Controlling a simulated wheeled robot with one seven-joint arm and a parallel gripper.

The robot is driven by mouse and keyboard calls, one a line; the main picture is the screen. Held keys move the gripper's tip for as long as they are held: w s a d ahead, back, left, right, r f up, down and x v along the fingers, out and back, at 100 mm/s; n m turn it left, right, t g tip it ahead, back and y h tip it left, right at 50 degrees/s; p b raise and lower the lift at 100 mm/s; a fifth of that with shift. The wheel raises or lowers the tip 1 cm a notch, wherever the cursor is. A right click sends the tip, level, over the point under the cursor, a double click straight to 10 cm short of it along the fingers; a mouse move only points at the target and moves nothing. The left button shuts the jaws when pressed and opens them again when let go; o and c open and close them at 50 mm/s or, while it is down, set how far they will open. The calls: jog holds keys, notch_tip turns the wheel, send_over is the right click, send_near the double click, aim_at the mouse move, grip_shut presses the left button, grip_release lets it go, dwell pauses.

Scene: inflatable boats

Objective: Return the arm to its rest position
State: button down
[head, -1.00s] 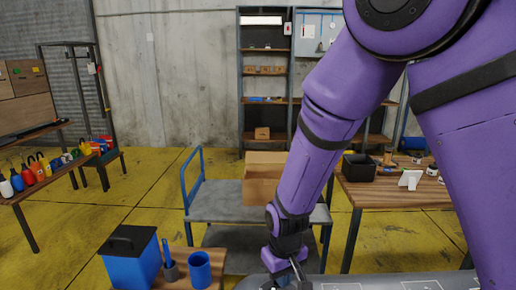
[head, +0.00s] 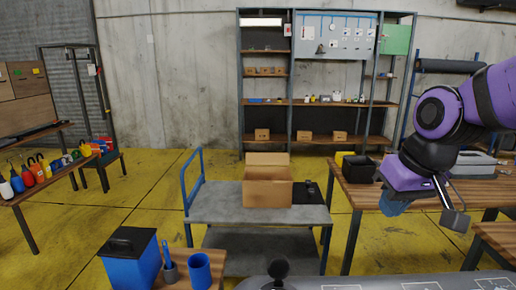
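My arm is at the right edge in the head view, bent, with the purple wrist high over the right workbench (head: 352,193). My gripper (head: 436,203) hangs in the air in front of that bench. One dark finger with a grey tip shows on its right side. A blue-grey piece shows under its left side, and I cannot tell what it is. The spacing of the fingers is not clear. A grey surface with white printed marks (head: 375,284) runs along the bottom edge, with a black round knob (head: 278,267) standing on it, apart from my gripper.
A grey cart (head: 225,205) holds an open cardboard box (head: 267,188). A blue lidded bin (head: 131,262) and a blue cup (head: 199,269) stand at the lower left. A shelf (head: 290,100) stands against the back wall.

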jog(key=s+d+r+m+t+h, duration=0.1)
jog(key=s+d+r, duration=0.4)
jog(key=s, duration=0.5)
jog(key=shift+s+d+r+m+t+h, duration=0.15)
jog(key=shift+d+r+m+t+h, duration=0.3)
jog(key=shift+d, duration=0.45)
jog(key=shift+a+f, duration=0.1)
